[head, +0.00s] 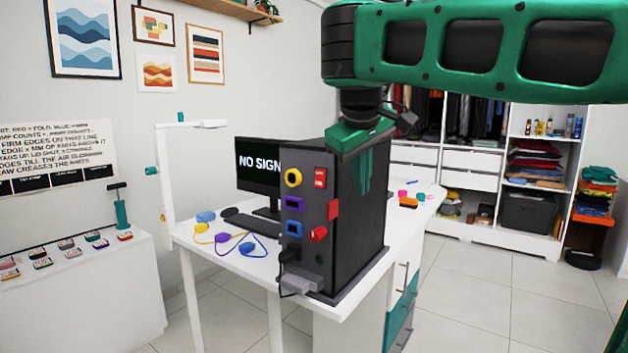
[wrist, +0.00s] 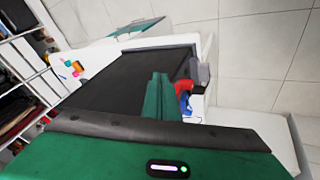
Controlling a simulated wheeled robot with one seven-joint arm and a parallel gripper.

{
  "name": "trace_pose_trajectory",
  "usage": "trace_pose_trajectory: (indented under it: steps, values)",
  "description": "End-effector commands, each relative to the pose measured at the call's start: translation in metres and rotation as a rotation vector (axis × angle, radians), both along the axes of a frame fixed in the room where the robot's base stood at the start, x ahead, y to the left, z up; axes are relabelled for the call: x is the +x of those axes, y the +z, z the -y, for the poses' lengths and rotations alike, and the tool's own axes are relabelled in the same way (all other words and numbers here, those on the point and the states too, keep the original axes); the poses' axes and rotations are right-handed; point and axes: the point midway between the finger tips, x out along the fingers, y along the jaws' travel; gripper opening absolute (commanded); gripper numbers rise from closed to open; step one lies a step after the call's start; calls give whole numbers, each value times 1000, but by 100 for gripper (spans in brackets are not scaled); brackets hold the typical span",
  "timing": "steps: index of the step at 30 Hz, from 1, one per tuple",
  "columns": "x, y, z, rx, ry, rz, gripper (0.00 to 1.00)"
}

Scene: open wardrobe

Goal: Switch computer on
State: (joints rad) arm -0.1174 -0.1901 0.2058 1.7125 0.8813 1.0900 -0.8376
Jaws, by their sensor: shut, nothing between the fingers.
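The black computer tower (head: 350,220) stands on the white desk's front corner, its panel facing left. The panel has a red switch (head: 320,178), yellow, purple and blue sockets, and red parts lower down. A dark plug (head: 290,255) sits at its lower edge. The monitor (head: 258,168) behind it reads "NO SIGN", the rest hidden by the tower.
Yellow, purple and blue cable ends (head: 222,238) lie loose on the desk (head: 345,297), near a keyboard (head: 255,222) and mouse. A white post stands at the desk's left. A side table (head: 80,290) with small items is at left. The wardrobe (head: 460,180) is behind; open floor lies right.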

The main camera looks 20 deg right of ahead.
Motion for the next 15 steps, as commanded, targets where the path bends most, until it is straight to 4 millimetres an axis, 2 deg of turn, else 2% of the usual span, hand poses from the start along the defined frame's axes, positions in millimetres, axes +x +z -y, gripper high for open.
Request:
trace_pose_trajectory:
  steps: [1,3,6,10,15]
  values:
    - [12,19,-26,-5,60,23,0]
    - [21,40,-53,-12,130,45,0]
    - [27,60,-83,-14,202,68,0]
    - [29,73,-102,-13,251,81,0]
    - [29,77,-106,-13,263,85,0]
